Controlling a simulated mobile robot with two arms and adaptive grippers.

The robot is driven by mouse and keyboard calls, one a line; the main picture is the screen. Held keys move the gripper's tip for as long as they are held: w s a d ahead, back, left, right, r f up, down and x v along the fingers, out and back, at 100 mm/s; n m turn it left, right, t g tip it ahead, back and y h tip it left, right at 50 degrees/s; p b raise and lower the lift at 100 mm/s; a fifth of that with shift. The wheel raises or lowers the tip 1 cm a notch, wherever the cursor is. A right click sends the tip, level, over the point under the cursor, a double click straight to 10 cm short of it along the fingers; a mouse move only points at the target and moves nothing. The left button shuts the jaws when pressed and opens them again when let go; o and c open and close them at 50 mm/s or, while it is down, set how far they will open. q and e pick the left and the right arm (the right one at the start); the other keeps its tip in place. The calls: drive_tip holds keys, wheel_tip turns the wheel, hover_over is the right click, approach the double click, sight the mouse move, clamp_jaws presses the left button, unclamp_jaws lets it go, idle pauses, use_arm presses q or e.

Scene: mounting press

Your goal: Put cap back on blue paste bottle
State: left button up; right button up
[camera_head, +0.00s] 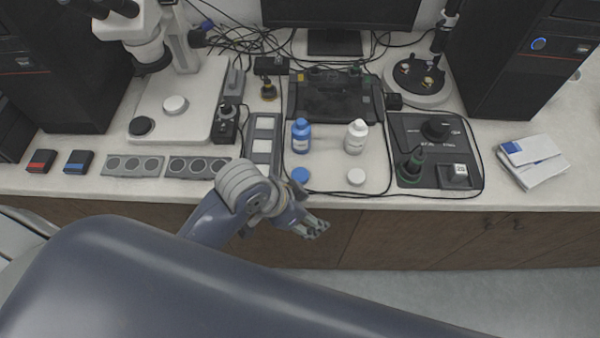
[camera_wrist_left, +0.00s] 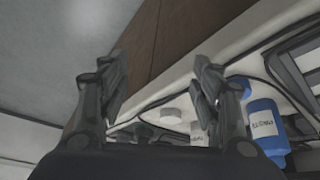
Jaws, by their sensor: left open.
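The blue paste bottle (camera_head: 301,138) stands upright on the bench, its narrow blue neck uncapped. It also shows in the left wrist view (camera_wrist_left: 267,128). The blue cap (camera_head: 300,175) lies on the bench in front of it, near the front edge. In the left wrist view, a blue piece (camera_wrist_left: 241,84) behind the right-hand finger looks like this cap. My left gripper (camera_head: 314,228) is open and empty, in front of the bench edge and nearer to me than the blue cap. Its two fingers (camera_wrist_left: 158,85) are spread wide in the wrist view. My right gripper is not seen.
A white bottle (camera_head: 356,138) stands right of the blue one, with a white cap (camera_head: 356,177) before it. A black tray (camera_head: 333,95) lies behind. A black mat with tools (camera_head: 407,130) is at right, a grey slotted holder (camera_head: 263,140) at left. Thin cables run around the bottles.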

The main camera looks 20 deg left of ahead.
use_arm(q)
drive_tip(key=w+d+r+m+g, duration=0.1)
drive_tip(key=w+d+r+m, duration=0.2)
drive_tip(key=d+m, duration=0.2)
wheel_tip(320, 180, up, 7)
drive_tip(key=m+g+y, duration=0.3)
drive_tip(key=m+y, duration=0.1)
drive_tip(key=m, duration=0.2)
hover_over(299, 175)
drive_tip(key=shift+f, duration=0.2)
wheel_tip(299, 175, down, 5)
drive_tip(key=shift+r+p, duration=0.1)
drive_tip(key=shift+p, duration=0.2)
drive_tip(key=shift+f, duration=0.45)
